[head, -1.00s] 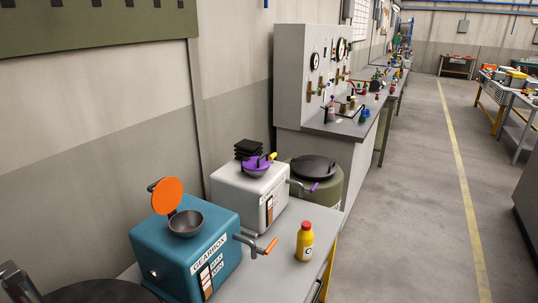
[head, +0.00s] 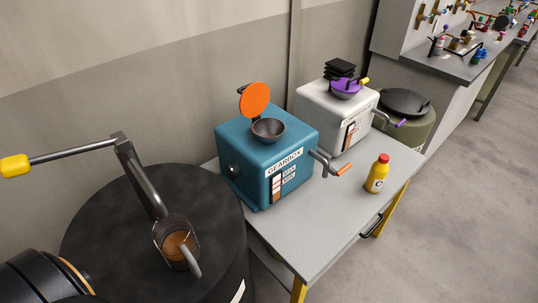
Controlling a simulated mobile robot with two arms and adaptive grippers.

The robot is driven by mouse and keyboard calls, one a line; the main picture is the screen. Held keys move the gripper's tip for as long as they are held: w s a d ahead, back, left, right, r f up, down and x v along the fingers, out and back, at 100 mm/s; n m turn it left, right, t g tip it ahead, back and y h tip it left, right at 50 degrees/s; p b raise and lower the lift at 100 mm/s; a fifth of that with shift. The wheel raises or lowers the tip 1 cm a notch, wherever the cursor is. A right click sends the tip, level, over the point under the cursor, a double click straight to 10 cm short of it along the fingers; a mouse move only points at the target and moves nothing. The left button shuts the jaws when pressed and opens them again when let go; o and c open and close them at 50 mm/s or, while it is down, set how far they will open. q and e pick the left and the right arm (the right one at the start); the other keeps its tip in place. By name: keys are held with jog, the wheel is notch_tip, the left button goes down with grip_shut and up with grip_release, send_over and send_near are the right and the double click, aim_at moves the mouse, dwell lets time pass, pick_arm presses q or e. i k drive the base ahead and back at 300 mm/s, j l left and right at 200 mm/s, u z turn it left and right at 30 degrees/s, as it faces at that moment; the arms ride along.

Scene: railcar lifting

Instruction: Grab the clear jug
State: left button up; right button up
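A clear jug (head: 177,240) with brown liquid inside stands on the dark top of a large drum (head: 110,225) at the lower left of the head view. Its pale curved handle (head: 191,261) faces the near right. A grey metal hand pump (head: 140,175) rises from the drum top beside the jug. Its lower end overlaps the jug's far edge in the picture, so I cannot tell whether they touch. The pump's lever ends in a yellow grip (head: 15,166) at the left. Neither gripper's fingers are in view.
A grey table (head: 320,235) right of the drum carries a teal gearbox (head: 265,155) with an open orange lid, a white box (head: 335,120) and a yellow bottle with a red cap (head: 377,173). A green drum (head: 405,115) stands behind. The floor at right is clear.

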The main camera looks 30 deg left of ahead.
aim_at(174, 235)
jog(key=u, duration=1.7)
